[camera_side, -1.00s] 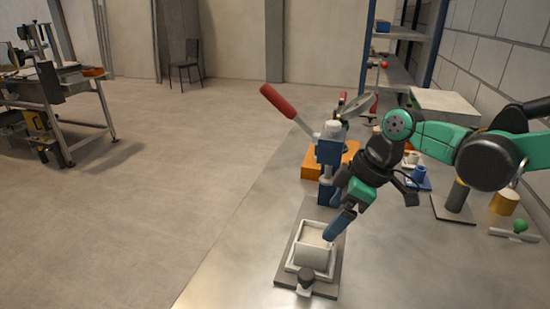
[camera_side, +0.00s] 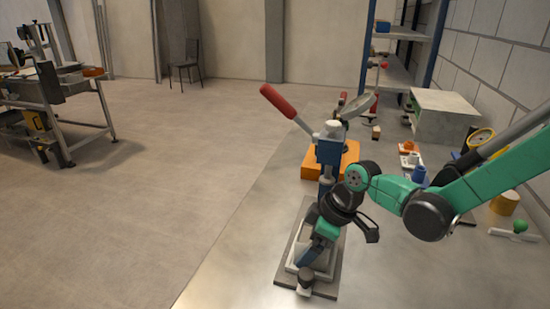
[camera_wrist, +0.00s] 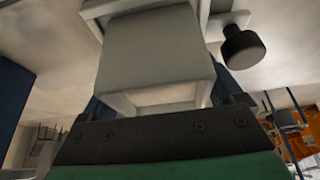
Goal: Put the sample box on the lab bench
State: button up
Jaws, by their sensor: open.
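A pale grey box (camera_side: 325,260), which seems to be the sample box, sits in a white-rimmed tray on a dark base plate (camera_side: 288,269). My gripper (camera_side: 314,256) is open and low over the box, pointing down at it, with a blue finger partly hiding it. In the wrist view the box (camera_wrist: 158,52) fills the upper middle, and blue fingers show at its two sides. I cannot tell whether they touch it. The metal lab bench (camera_side: 235,273) lies under the plate.
A dark knob (camera_side: 304,281) stands at the tray's near end; it shows in the wrist view (camera_wrist: 243,47). Behind my gripper is a blue press with a red-handled lever (camera_side: 284,106) and an orange block (camera_side: 347,165). The bench is clear left of the plate.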

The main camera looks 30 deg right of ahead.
grip_shut()
dwell(0.3)
notch_tip(320, 180, up, 19)
jog(key=s+a+n+g+y, duration=0.1)
jog(key=s+a+n, duration=0.15)
jog(key=a, duration=0.55)
jog(key=s+a+n, duration=0.2)
jog(key=s+a, duration=0.1)
jog(key=a, duration=0.6)
notch_tip(320, 180, down, 16)
jog(key=shift+s+f, duration=0.1)
jog(key=shift+s, duration=0.05)
jog(key=shift+f, duration=2.25)
